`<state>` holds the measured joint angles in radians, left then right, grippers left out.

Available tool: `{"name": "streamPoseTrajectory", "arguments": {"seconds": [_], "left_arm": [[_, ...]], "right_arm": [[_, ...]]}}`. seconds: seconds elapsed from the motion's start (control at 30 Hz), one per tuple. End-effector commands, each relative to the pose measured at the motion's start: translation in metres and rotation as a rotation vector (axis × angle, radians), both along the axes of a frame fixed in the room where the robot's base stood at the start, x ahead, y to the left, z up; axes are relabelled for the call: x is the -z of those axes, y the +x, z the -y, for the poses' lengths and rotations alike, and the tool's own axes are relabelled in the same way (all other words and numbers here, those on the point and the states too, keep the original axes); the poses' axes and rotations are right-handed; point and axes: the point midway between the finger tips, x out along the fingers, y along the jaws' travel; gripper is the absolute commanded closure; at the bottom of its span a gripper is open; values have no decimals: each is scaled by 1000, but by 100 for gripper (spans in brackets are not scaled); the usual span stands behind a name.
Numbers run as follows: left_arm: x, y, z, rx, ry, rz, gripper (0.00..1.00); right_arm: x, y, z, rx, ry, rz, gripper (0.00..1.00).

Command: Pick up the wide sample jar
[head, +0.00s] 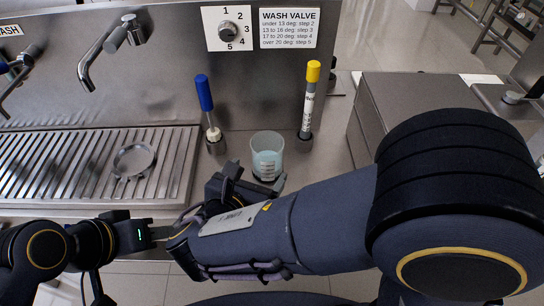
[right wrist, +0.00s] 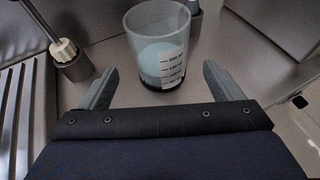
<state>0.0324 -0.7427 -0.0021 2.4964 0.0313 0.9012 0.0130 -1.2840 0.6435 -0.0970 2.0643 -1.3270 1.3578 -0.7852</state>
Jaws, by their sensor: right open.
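The wide sample jar (head: 267,153) is a clear, open-topped cup with pale blue contents and a marked white label. It stands upright on the steel counter, and it also shows in the right wrist view (right wrist: 158,45). My right gripper (head: 259,178) is open at the jar's near side. In the right wrist view its two fingers (right wrist: 160,72) point toward the jar, one on each side, with a visible gap to both. The jar's lower part is partly hidden by the gripper in the head view. My left gripper (head: 160,234) is low at the left, its fingertips obscured by my right arm.
A blue-handled brush (head: 206,105) stands in a holder left of the jar. A yellow-capped tube (head: 308,100) stands in a holder behind right. A ribbed drainer (head: 60,180) holds a round dish (head: 134,160). A tap (head: 105,50) and a wash valve dial (head: 228,31) are behind.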

Motion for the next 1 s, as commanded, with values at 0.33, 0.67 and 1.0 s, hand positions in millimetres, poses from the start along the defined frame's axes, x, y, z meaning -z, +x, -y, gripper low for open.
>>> {"name": "streamPoseTrajectory", "arguments": {"seconds": [0.33, 0.67, 1.0], "left_arm": [[-1, 0, 0, 0, 0, 0, 64], [0, 0, 0, 0, 0, 0, 64], [0, 0, 0, 0, 0, 0, 64]], "right_arm": [[14, 41, 18, 7, 0, -3, 14], [23, 62, 26, 4, 3, -3, 14], [23, 61, 26, 4, 3, -3, 42]]}}
